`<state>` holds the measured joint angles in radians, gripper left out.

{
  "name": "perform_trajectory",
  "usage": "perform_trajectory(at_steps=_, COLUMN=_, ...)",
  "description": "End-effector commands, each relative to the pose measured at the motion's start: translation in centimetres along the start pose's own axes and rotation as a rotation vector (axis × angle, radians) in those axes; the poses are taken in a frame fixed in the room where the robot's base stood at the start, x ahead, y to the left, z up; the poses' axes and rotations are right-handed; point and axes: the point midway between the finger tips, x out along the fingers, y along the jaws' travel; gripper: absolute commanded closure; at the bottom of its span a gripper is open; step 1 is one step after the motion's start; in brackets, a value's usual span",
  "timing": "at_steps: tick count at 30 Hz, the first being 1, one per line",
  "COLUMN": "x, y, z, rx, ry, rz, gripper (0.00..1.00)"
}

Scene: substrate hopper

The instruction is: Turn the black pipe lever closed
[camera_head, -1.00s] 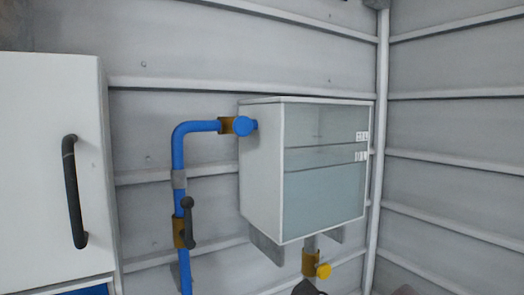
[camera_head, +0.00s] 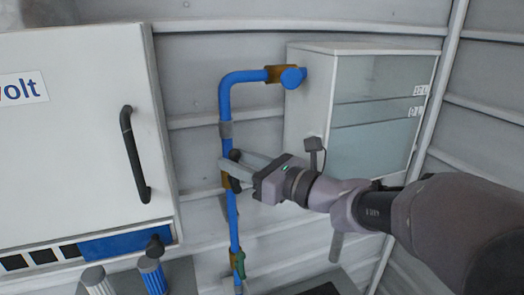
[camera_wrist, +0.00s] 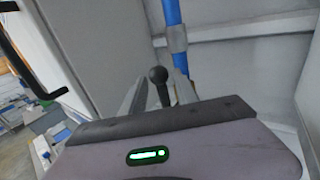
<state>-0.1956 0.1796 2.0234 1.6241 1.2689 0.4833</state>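The black pipe lever (camera_head: 235,182) sits on a brass-coloured valve on the vertical blue pipe (camera_head: 226,104). It stands roughly upright along the pipe, partly hidden by my gripper. My gripper (camera_head: 236,162) reaches in from the right, with its fingers at the lever. In the wrist view, the lever's round black knob (camera_wrist: 158,75) shows between the two fingers of my gripper (camera_wrist: 165,78). The fingers are apart, with some space visible beside the lever. Whether one finger touches it I cannot tell.
A white cabinet (camera_head: 75,130) with a black handle (camera_head: 134,155) stands left of the pipe. A white hopper box (camera_head: 308,110) with a glazed front hangs to the right, behind my arm. A green lever (camera_head: 240,265) is lower on the pipe.

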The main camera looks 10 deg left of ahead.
Motion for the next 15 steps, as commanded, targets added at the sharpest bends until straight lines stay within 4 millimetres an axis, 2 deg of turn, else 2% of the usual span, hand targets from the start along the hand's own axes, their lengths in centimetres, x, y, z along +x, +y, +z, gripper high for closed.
perform_trajectory(at_steps=4, x=1.0, y=0.01, z=-0.01, rx=0.0, ry=0.001, rz=0.0, gripper=0.64)
perform_trajectory(at_steps=12, x=1.14, y=0.02, z=-0.05, rx=-0.001, ry=0.001, rz=0.0, gripper=0.64)
perform_trajectory(at_steps=15, x=1.13, y=0.02, z=-0.05, rx=-0.001, ry=0.001, rz=0.0, gripper=0.84)
